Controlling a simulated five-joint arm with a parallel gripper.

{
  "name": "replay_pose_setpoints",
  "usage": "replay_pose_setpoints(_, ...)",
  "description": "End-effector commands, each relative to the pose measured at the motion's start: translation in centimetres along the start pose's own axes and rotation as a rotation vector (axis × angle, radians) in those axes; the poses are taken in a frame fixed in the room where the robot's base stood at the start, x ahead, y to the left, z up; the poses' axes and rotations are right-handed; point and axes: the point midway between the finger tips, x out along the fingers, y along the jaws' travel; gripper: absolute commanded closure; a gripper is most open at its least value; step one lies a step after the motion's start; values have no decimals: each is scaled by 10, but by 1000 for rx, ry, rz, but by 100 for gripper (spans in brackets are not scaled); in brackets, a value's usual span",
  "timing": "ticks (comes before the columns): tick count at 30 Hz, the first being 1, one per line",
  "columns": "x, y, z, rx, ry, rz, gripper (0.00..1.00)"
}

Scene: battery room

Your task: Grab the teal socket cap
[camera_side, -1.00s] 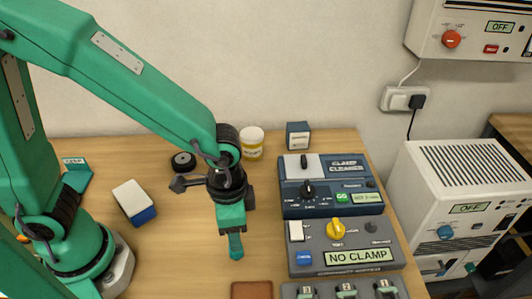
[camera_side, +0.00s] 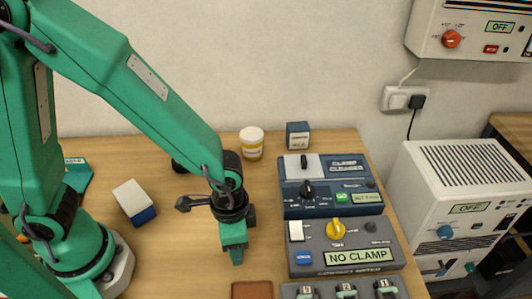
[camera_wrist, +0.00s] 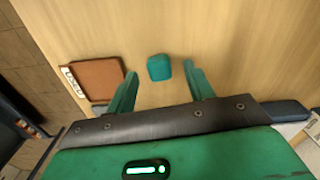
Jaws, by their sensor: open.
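The teal socket cap (camera_wrist: 159,67) lies on the wooden table in the wrist view, a small rounded block. My gripper (camera_wrist: 160,76) is open, with one finger on each side and the cap near the tips, in the gap between them. Nothing is held. I cannot tell how high the fingertips are above the table. In the side view my gripper (camera_side: 236,256) points down over the table, left of the grey clamp meter. The cap cannot be made out there.
A brown tray (camera_wrist: 119,66) with a white label lies left of the cap; its edge (camera_side: 252,284) also shows in the side view. Right of my gripper stand the clamp meter (camera_side: 312,262) and the clamp cleaner (camera_side: 300,207). A blue-white block (camera_side: 134,201) lies left.

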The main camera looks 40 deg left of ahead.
Motion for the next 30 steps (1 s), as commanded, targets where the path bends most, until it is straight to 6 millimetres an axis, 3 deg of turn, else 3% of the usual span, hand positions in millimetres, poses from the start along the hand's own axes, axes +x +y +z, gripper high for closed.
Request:
replay_pose_setpoints(9,26,1,0,0,-2,0,47)
replay_pose_setpoints(26,28,1,0,0,0,0,47)
replay_pose_setpoints(27,28,1,0,0,0,0,49)
replay_pose_setpoints(30,28,1,0,0,0,0,69)
